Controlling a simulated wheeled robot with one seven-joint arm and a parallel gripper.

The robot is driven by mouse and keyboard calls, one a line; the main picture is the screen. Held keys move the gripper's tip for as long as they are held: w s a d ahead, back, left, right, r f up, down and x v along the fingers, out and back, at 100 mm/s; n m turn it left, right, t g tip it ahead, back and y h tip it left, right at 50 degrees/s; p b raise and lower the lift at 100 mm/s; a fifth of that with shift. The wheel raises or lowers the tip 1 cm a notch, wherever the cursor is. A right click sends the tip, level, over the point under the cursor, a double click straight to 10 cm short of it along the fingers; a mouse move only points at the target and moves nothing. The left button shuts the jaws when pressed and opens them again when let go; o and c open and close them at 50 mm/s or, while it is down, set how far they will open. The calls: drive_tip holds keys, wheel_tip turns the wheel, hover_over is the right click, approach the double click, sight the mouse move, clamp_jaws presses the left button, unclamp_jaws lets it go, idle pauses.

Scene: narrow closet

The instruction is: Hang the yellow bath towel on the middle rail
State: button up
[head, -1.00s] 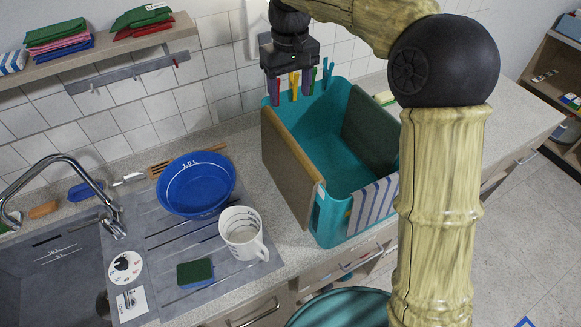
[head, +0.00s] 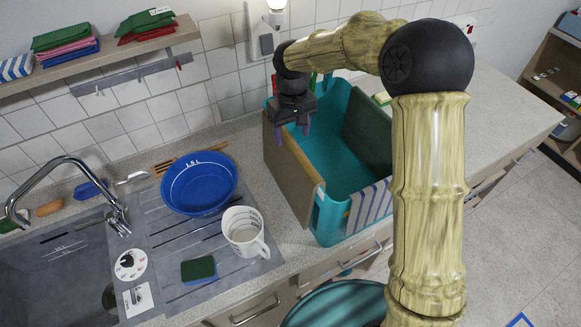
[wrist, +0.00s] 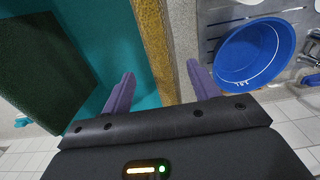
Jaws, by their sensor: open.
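I see no clearly yellow bath towel. A flat tan-brown panel (head: 295,165), possibly board or cloth, stands along the left wall of a teal bin (head: 328,225). In the wrist view its mustard-brown edge (wrist: 152,40) runs between my two purple fingers. My gripper (head: 292,132) points down at the panel's far end, open, one finger on each side, holding nothing; I cannot tell whether it touches. The only rail I can make out is a grey bar (head: 130,74) on the tiled wall under the shelf; I cannot tell whether it is the middle rail.
A dark green panel (head: 365,130) lines the bin's right side; a blue-striped cloth (head: 370,207) hangs at its front. Folded cloths (head: 62,38) lie on the shelf. A blue bowl (head: 198,185), a measuring jug (head: 243,235) and a sponge (head: 198,269) stand left, beside the sink.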

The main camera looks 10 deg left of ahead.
sight(291, 140)
drive_tip(key=shift+a+f+p, duration=0.15)
drive_tip(key=shift+f+p, duration=1.35)
drive_tip(key=shift+f, duration=1.1)
drive_tip(key=shift+c, duration=0.2)
drive_tip(key=shift+w, duration=0.1)
clamp_jaws()
drive_tip(key=shift+r, duration=0.1)
